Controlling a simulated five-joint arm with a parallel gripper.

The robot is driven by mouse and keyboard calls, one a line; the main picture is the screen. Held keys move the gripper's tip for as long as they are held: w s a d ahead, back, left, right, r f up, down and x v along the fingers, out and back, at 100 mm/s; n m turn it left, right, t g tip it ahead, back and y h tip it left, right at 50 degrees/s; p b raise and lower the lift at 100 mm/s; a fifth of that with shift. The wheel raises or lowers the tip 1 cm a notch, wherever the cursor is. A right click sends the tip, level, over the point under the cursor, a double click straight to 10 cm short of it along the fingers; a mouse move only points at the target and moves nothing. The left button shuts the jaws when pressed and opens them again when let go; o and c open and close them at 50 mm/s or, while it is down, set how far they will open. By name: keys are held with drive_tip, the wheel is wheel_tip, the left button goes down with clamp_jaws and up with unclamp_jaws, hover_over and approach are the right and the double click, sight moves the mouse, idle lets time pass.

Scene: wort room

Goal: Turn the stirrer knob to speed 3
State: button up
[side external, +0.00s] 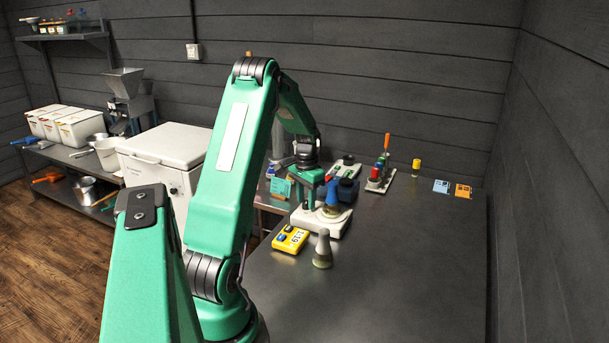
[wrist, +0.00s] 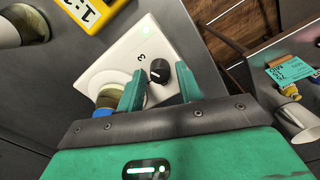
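The stirrer (side external: 335,226) is a white box on the dark bench in the side external view; its pale top also shows in the wrist view (wrist: 120,62). Its black round knob (wrist: 159,71) has a small white mark towards its left side. A numeral 3 is on the top beside it, and a green light glows near the far corner. My gripper (wrist: 160,70) is open, with one green finger on each side of the knob; I see gaps, so contact cannot be made out. In the side external view my gripper (side external: 311,192) is over the stirrer and hides the knob.
A blue-topped flask (side external: 332,193) stands on the stirrer. A yellow display box (side external: 290,239) and a grey-necked flask (side external: 323,250) stand close in front. Behind are a bottle rack (side external: 381,180) and a yellow-capped vial (side external: 416,167).

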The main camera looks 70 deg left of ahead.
sight(306, 201)
drive_tip(key=shift+o, duration=0.4)
drive_tip(key=shift+r, duration=0.1)
drive_tip(key=shift+r, duration=3.85)
